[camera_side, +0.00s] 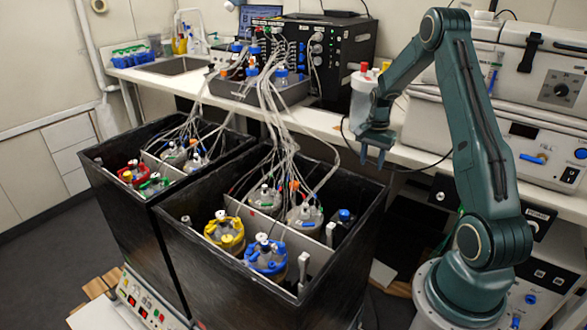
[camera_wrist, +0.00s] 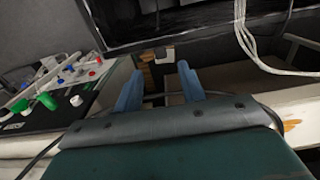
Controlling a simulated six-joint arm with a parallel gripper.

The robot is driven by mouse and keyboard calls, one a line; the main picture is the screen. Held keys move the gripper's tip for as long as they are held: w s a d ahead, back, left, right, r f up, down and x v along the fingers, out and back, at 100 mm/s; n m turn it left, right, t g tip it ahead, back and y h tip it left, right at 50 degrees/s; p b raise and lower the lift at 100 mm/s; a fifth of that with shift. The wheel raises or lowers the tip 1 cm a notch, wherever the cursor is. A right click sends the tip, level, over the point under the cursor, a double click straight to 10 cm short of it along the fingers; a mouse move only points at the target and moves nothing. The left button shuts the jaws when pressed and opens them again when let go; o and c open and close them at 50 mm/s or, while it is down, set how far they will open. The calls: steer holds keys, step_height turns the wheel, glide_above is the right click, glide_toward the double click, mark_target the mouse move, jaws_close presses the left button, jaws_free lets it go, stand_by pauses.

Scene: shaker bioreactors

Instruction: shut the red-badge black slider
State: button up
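My gripper (camera_side: 374,158) hangs above the back right of the nearer black box in the side view, fingers pointing down. In the wrist view its two blue fingers (camera_wrist: 160,88) are spread apart with nothing between them. I cannot pick out a black slider with a red badge for certain in either view. Dark fronts below the bench, behind my arm, are partly hidden, and no red badge can be made out on them.
Two open black boxes, nearer (camera_side: 170,245) and farther (camera_side: 110,195), hold several capped vessels. White cables (camera_side: 275,130) rise from them to a black controller (camera_side: 340,50) on the white bench. In the wrist view, a dark panel with coloured knobs (camera_wrist: 30,110) lies left.

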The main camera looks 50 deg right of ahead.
step_height(320, 180, up, 7)
stand_by(0.3)
stand_by(0.4)
steer(key=s+a+r+n+t+h, duration=0.1)
steer(key=a+r+n, duration=0.3)
steer(key=a+r, duration=0.5)
steer(key=a+r+n+t, duration=0.1)
steer(key=a+r+n, duration=0.4)
steer(key=a, duration=0.7)
steer(key=s+a+r+n+t+y, duration=0.1)
steer(key=s+a+r+n+t, duration=0.1)
steer(key=s+a+n, duration=0.7)
steer(key=s+a+t, duration=0.1)
steer(key=s+a, duration=0.4)
steer(key=a, duration=0.1)
steer(key=shift+s+r+t, duration=0.3)
steer(key=shift+s+r, duration=0.05)
